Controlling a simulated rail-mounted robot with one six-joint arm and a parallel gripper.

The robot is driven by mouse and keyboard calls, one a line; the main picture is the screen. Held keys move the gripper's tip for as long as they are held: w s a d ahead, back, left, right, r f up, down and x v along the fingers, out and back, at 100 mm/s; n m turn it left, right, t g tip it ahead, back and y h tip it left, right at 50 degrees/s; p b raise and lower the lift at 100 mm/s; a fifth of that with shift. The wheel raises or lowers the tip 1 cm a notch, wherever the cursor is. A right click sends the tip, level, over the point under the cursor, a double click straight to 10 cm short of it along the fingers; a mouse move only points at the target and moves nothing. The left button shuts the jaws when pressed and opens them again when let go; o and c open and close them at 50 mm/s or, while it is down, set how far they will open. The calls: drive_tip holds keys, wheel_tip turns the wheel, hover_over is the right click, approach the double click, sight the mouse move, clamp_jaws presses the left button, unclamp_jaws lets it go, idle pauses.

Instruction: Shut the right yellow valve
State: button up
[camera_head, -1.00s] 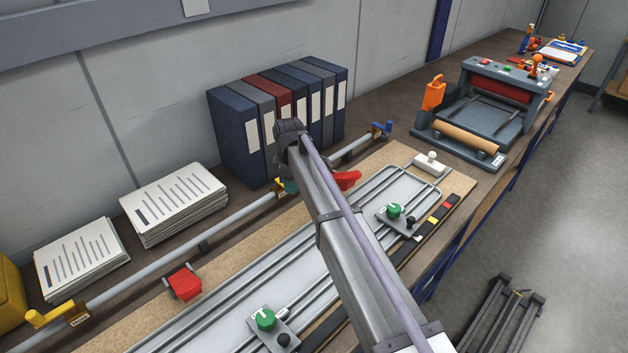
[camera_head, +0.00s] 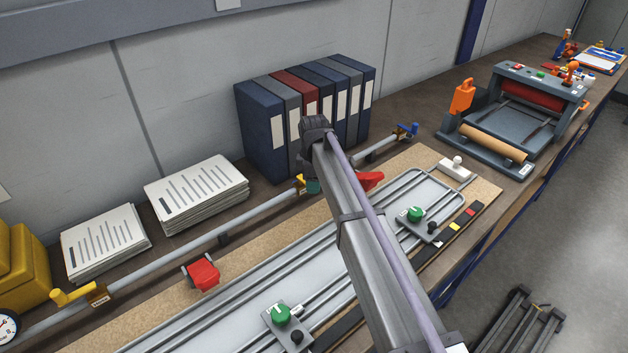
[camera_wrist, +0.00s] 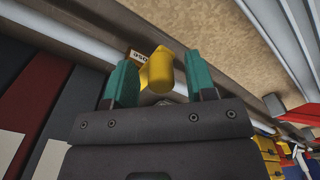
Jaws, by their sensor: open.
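The right yellow valve (camera_head: 300,183) sits on the grey pipe in front of the binders, partly hidden by my arm in the head view. In the wrist view its yellow handle (camera_wrist: 160,70) stands between my two teal fingers, with a gap on each side. A small numbered tag (camera_wrist: 137,56) is beside it. My gripper (camera_wrist: 160,84) is open around the handle, and one teal fingertip (camera_head: 313,186) shows in the head view. The left yellow valve (camera_head: 72,297) is farther left on the same pipe.
Binders (camera_head: 263,130) and paper stacks (camera_head: 197,190) stand behind the pipe. A blue valve (camera_head: 406,131) is at its right end. Red handles (camera_head: 203,273) and green knobs (camera_head: 282,314) are on the board in front. A roller machine (camera_head: 515,115) stands at right.

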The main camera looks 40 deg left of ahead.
wheel_tip(320, 180, up, 11)
drive_tip(key=p, duration=1.1)
drive_tip(key=shift+f, duration=0.15)
